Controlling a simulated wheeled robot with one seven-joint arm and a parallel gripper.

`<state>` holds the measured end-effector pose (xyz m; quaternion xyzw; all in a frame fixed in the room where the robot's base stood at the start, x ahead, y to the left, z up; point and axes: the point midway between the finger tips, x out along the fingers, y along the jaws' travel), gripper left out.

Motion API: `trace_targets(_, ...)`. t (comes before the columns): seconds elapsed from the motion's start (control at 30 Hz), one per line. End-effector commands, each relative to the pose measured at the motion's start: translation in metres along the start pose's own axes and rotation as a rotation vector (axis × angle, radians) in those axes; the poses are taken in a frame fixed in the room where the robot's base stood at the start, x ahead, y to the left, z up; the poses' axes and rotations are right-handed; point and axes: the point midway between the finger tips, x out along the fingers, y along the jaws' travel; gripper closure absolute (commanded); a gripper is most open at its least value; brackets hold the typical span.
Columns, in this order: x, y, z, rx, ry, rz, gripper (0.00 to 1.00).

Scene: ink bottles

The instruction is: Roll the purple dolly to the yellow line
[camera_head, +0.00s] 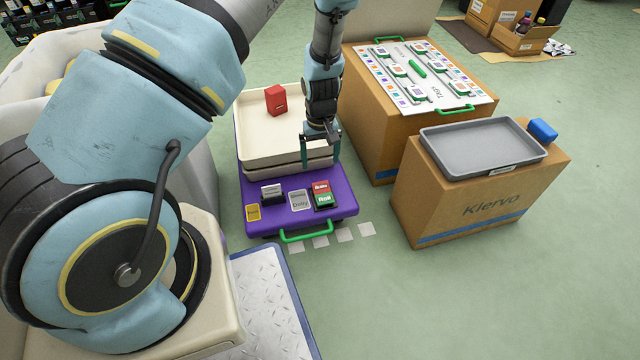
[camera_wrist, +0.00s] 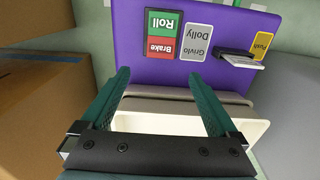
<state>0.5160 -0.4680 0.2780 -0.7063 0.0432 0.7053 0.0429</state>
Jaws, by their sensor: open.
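The purple dolly (camera_head: 346,203) stands on the floor, bearing stacked cream trays (camera_head: 250,160). Its front deck has a red "Brake" and green "Roll" panel (camera_head: 322,195), a grey "Dolly" label (camera_head: 299,200), a small black-and-white part (camera_head: 271,191) and a yellow tag (camera_head: 253,212). A green handle (camera_head: 306,236) is on its front edge. My gripper (camera_head: 322,150) is open and empty over the trays' front right corner, behind the panel. In the wrist view, my gripper (camera_wrist: 157,76) points toward the purple deck (camera_wrist: 130,45). I see no yellow line on the floor.
A red box (camera_head: 275,100) sits in the top tray. Pale squares (camera_head: 321,242) lie before the dolly. Right are a carton with a grey tray (camera_head: 455,166) and blue item (camera_head: 542,129), and a carton with a green-handled board (camera_head: 385,75). Front right floor is clear.

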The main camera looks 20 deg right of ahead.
Motion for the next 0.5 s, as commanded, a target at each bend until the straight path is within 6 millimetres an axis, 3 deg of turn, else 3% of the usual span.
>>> trace_targets(0.3, 0.063, -0.001, 0.001, -0.001, -0.002, -0.001, 0.05)
trace_targets(0.5, 0.087, -0.001, 0.000, -0.001, -0.001, 0.000, 0.05)
